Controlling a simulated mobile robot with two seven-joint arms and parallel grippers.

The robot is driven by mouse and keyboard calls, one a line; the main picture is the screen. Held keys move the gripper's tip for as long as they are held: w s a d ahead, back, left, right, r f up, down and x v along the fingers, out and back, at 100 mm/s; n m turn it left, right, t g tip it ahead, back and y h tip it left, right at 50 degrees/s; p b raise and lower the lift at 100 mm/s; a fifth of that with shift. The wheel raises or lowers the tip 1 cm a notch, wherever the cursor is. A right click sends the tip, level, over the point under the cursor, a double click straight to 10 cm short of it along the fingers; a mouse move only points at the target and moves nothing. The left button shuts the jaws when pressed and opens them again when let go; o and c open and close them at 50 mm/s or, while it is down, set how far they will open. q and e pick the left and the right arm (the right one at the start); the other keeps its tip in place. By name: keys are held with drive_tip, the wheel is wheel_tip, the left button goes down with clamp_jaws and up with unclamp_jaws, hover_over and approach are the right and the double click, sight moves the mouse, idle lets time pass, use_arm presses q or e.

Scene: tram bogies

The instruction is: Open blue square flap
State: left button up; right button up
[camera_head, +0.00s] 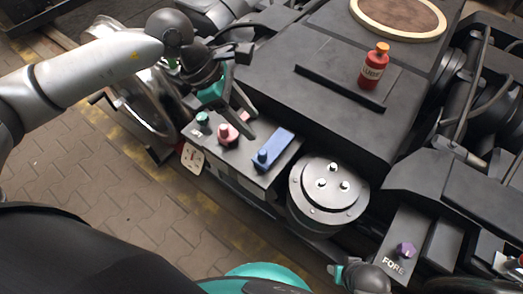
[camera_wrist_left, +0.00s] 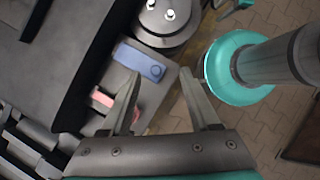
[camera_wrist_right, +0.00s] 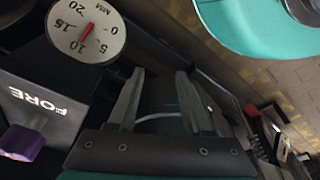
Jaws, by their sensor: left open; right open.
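The blue flap (camera_head: 278,146) is a flat piece with a round blue knob at its near end, on the dark panel of the bogie; it looks closed. It also shows in the left wrist view (camera_wrist_left: 135,57). My left gripper (camera_head: 248,122) is open and empty, above the panel beside the pink piece (camera_head: 227,133) and left of the blue flap. In the left wrist view the fingers (camera_wrist_left: 162,85) are spread, with the blue flap ahead of them. My right gripper (camera_wrist_right: 160,82) is open and empty, beside the FORE panel.
A teal knob (camera_head: 203,119) sits left of the pink piece. A round cap with bolts (camera_head: 330,190) stands right of the flap. A red bottle (camera_head: 374,68) stands on the bogie top. A purple knob (camera_head: 404,250) and a dial (camera_wrist_right: 86,30) are near my right gripper.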

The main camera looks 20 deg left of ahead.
sight(261, 152)
use_arm(q)
drive_tip(key=shift+y, duration=0.7)
drive_tip(key=a+b+x, duration=0.1)
drive_tip(key=x, duration=0.3)
drive_tip(key=a+b+x, duration=0.1)
drive_tip(key=b+x, duration=0.1)
drive_tip(key=x, duration=0.2)
drive_tip(key=a+f+b+x, duration=0.1)
drive_tip(key=b+x, duration=0.1)
drive_tip(key=x, duration=0.2)
drive_tip(key=shift+w+d+f, duration=0.1)
drive_tip(key=shift+d+f, duration=0.1)
drive_tip(key=shift+f, duration=0.25)
drive_tip(key=shift+b+x, duration=0.3)
drive_tip(key=shift+x, duration=0.6)
use_arm(e)
drive_tip(key=w+r+t, duration=0.1)
drive_tip(key=w+r, duration=0.3)
drive_tip(key=r, duration=0.6)
drive_tip(key=shift+a+r+t, duration=0.25)
drive_tip(key=shift+a+t, duration=0.15)
use_arm(q)
clamp_jaws()
use_arm(e)
drive_tip(key=shift+s, duration=0.1)
